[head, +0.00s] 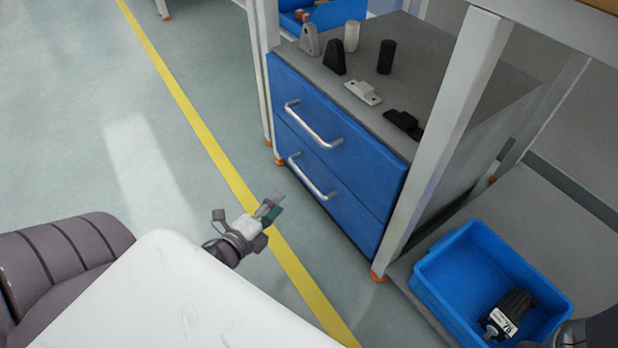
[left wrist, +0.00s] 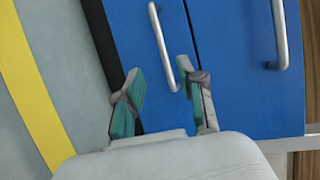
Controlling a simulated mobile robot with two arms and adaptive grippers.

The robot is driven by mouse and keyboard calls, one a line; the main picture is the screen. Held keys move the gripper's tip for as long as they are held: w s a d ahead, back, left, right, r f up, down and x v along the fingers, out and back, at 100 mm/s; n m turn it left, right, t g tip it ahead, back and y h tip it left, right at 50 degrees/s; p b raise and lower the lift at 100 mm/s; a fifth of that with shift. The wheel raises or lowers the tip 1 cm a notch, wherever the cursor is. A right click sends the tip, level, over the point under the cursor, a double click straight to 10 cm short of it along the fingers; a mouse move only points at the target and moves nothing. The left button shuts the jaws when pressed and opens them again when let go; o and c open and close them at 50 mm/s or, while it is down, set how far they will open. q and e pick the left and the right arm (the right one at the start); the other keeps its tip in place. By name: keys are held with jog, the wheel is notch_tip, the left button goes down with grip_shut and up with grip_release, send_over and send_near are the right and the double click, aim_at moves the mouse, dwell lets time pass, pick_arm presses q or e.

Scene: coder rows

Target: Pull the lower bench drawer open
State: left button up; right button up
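The bench cabinet has two blue drawers, both looking shut. The lower drawer (head: 345,208) has a silver bar handle (head: 313,178). In the left wrist view the lower drawer (left wrist: 215,105) is the blue front nearer the floor, and its handle (left wrist: 162,45) runs down toward the gap between my fingers. My left gripper (head: 270,207) is open and empty, in front of the drawer and apart from the handle in the head view. In the left wrist view its fingers (left wrist: 161,70) stand wide, with the handle's end between them in the picture.
The upper drawer (head: 330,130) has a similar handle (head: 314,125). Small parts stand on the grey cabinet top (head: 440,70). A bench leg (head: 445,140) rises beside the cabinet. A blue bin (head: 450,285) holds a black part (head: 515,308). The floor before the drawers is clear.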

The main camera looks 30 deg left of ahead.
aim_at(305, 175)
pick_arm(q)
jog(key=w+b, duration=0.1)
jog(key=w, duration=0.3)
jog(key=w+f+b, duration=0.1)
jog(key=w, duration=0.3)
jog(key=w+f+b, duration=0.1)
jog(key=w, duration=0.3)
jog(key=shift+w+f, duration=0.1)
jog(key=shift+w, duration=0.3)
grip_shut()
